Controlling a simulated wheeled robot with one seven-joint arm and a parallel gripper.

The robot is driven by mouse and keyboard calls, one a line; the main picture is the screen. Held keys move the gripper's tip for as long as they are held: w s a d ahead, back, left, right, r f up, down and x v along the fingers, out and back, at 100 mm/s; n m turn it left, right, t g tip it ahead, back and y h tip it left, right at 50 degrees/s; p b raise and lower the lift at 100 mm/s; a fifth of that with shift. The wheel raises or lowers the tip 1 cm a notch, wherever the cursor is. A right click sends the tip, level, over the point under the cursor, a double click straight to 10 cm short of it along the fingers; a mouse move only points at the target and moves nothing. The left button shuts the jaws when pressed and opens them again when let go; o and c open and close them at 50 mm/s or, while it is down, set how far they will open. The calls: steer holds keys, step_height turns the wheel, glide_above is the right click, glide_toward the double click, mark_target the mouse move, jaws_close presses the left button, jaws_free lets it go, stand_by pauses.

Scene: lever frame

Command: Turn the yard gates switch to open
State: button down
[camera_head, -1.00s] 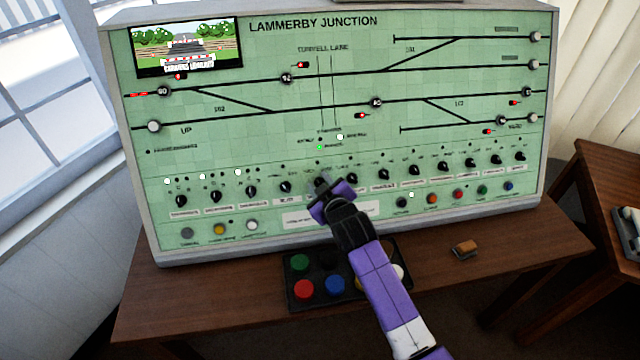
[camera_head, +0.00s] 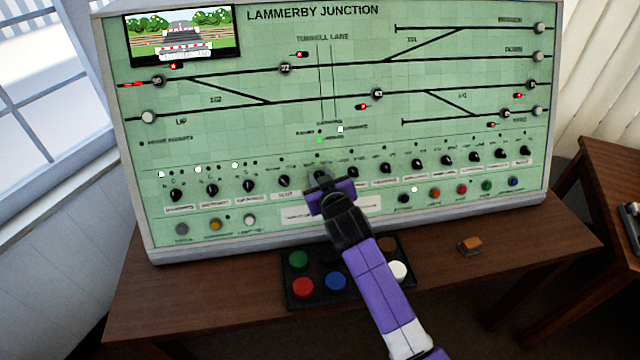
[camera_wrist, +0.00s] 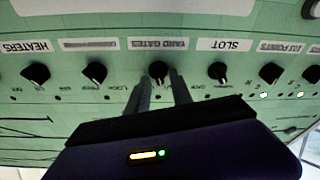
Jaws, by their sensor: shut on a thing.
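The yard gates switch is a black rotary knob (camera_wrist: 158,70) below an upside-down "YARD GATES" label (camera_wrist: 158,43) in the wrist view. My gripper (camera_wrist: 161,82) has its two dark fingers closed around this knob, one on each side. The knob's pointer is partly hidden between the fingers, so I cannot tell its exact setting. In the head view my gripper (camera_head: 319,181) reaches the panel's knob row from below, and its hand covers most of this switch.
Similar knobs flank it closely: the slot knob (camera_wrist: 217,71) and another knob (camera_wrist: 95,72). The green panel (camera_head: 230,130) stands on a brown desk (camera_head: 200,300).

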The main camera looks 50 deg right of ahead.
steer(key=m+b, duration=0.2)
steer(key=m+h+b, duration=0.1)
steer(key=m+b, duration=0.1)
steer(key=m, duration=0.1)
steer(key=shift+f+g, duration=0.2)
steer(key=shift+g, duration=0.1)
steer(key=shift+s+d+r+m+g+h+b, duration=0.1)
steer(key=shift+m+g+h+b, duration=0.1)
steer(key=shift+m+b, duration=1.05)
steer(key=shift+s+d+r+m+g+h+b, duration=0.15)
steer(key=shift+m+b, duration=0.6)
steer(key=shift+m, duration=1)
steer(key=shift+w+a, duration=0.1)
steer(key=c, duration=1.5)
jaws_free()
steer(key=shift+v, duration=3.9)
